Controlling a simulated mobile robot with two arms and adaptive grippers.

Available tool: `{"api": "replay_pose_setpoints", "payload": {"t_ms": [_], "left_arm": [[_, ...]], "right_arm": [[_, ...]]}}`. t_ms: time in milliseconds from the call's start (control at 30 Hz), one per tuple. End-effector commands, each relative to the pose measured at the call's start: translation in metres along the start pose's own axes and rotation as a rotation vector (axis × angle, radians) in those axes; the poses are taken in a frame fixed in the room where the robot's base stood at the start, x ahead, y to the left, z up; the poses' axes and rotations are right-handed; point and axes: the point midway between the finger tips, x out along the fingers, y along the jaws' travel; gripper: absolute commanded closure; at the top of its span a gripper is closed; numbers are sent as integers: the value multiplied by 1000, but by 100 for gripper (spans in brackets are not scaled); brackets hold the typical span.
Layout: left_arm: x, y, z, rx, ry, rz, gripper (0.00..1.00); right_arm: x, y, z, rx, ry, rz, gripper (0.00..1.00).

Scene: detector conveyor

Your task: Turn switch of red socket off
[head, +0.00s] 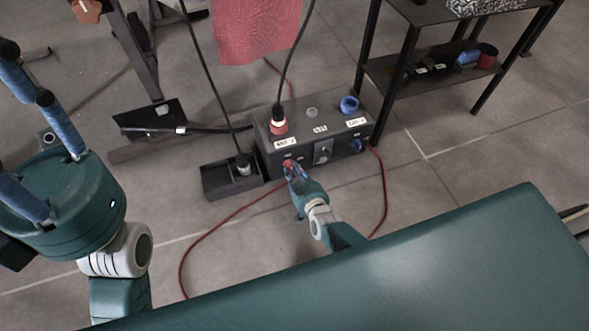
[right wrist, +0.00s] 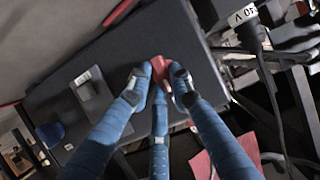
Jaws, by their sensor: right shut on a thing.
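The black socket box (head: 262,148) stands on the floor in the middle of the head view. The red socket (head: 278,122) is on its top at the left, with a black plug and cable in it. Below it, on the front face, is a red switch (head: 287,162). My right gripper (head: 291,168) is at this switch. In the right wrist view its blue fingers (right wrist: 158,82) are shut on the red switch (right wrist: 160,66), which shows between the fingertips. My left gripper (head: 35,125) is raised at the left, its blue fingers spread and empty.
A blue socket (head: 349,104) and a blue switch (head: 357,146) are on the box's right side. A black tray (head: 217,182) stands beside the box at left. A black shelf (head: 430,72) stands at right. Red cable (head: 213,243) lies on the floor. A red cloth (head: 255,30) hangs behind.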

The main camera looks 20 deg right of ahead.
Motion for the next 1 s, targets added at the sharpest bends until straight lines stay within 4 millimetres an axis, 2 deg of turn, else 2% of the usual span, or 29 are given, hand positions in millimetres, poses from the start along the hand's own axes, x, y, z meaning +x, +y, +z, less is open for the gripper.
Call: {"api": "replay_pose_setpoints", "payload": {"t_ms": [567, 600, 700, 1000], "left_arm": [[-1, 0, 0, -1, -8, -4, 60], [-1, 0, 0, -2, -8, -4, 60], [-1, 0, 0, -2, -8, -4, 60], [-2, 0, 1, 0, -11, -1, 60]], "right_arm": [[0, -1, 1, -38, -1, 14, 100], [0, -1, 1, -38, -1, 14, 78], [0, -1, 1, -37, -1, 14, 60], [0, 0, 0, -35, 1, 14, 60]]}}
